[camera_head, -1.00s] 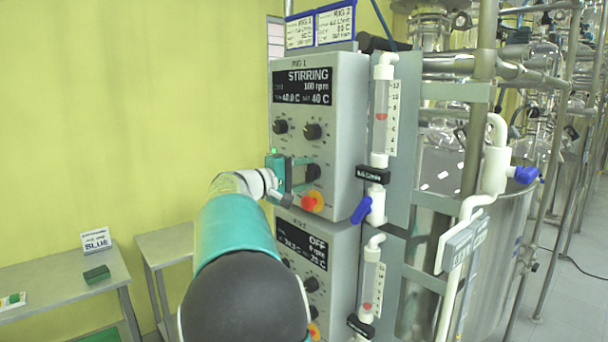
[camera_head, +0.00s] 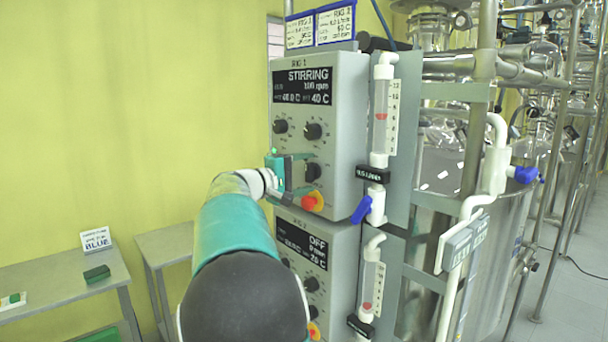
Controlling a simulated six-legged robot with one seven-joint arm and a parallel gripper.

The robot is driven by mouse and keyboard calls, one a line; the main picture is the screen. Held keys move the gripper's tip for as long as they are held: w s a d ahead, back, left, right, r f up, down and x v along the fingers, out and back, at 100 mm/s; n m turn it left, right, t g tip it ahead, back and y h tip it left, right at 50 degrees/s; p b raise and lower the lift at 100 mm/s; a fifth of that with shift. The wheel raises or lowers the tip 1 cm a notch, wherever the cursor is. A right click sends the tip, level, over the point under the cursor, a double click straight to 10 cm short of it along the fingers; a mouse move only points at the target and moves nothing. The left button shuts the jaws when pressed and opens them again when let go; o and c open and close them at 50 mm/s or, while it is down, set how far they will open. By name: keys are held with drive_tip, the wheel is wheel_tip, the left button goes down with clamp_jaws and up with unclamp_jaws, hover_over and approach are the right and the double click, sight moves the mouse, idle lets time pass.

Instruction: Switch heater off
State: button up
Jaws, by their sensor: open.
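The upper grey control box (camera_head: 340,70), labelled RIG 1, has a dark display (camera_head: 302,87) reading STIRRING, 100 rpm and 40 C. Two black knobs (camera_head: 313,131) sit below the display. A lower black knob (camera_head: 313,172) is beside my gripper (camera_head: 298,170). My teal gripper is open at the box's front, its fingers reaching toward this lower knob. I cannot tell whether they touch it. A red and yellow button (camera_head: 313,201) is just below. My gripper and arm hide the lower left of the panel. No heater label is readable.
A second control box (camera_head: 345,245) below reads OFF. A flow tube with a blue valve handle (camera_head: 362,209) stands close on the right. Pipes and a steel vessel (camera_head: 500,240) are further right. A grey table (camera_head: 60,280) is at the left.

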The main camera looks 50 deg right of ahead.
drive_tip(key=v, duration=1.4)
drive_tip(key=shift+d, duration=0.1)
drive_tip(key=s+a+f+t+y, duration=0.3)
drive_tip(key=s+a+f+y, duration=0.3)
drive_tip(key=a, duration=0.6)
drive_tip(key=s+a+f+n+t+y, duration=0.1)
drive_tip(key=s+a+f+t+y, duration=0.2)
drive_tip(key=a+f, duration=0.6)
drive_tip(key=s+a+f+n+t+y, duration=0.1)
drive_tip(key=s+a+f+t+y, duration=0.2)
drive_tip(key=s+a+f+y, duration=0.5)
drive_tip(key=a, duration=0.6)
drive_tip(key=shift+s+a+f+t+y, duration=0.3)
drive_tip(key=shift+a, duration=0.1)
drive_tip(key=c, duration=0.7)
drive_tip(key=shift+d, duration=0.25)
